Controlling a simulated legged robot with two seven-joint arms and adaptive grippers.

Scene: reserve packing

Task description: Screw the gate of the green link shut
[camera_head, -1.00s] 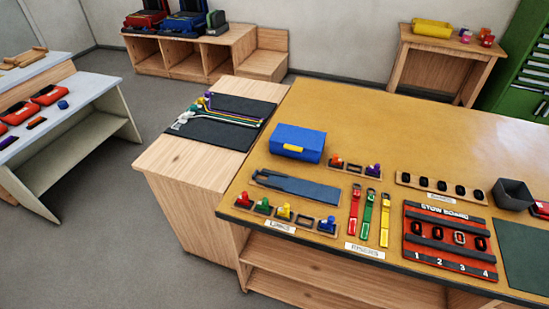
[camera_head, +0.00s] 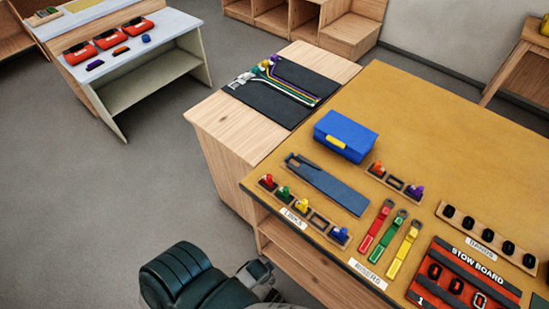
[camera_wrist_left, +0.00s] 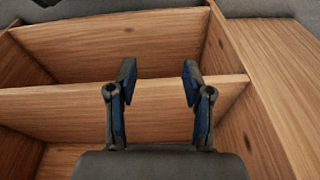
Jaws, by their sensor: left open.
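The green link (camera_head: 284,193) stands in the rack labelled LINKS along the front edge of the yellow bench, between a red link (camera_head: 267,181) and a yellow link (camera_head: 302,205). It is too small to tell how its gate stands. My left gripper (camera_wrist_left: 160,72) is open and empty in the left wrist view, in front of the wooden shelves under a bench. My left arm shows at the bottom of the head view, low in front of the bench and apart from the links. My right gripper is not in view.
Behind the link rack lie a blue-grey strap (camera_head: 326,184) and a blue box (camera_head: 345,136). Red, green and yellow risers (camera_head: 387,241) lie to the right, then the red stow board (camera_head: 462,275). A side counter holds a black mat (camera_head: 278,102) with cords.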

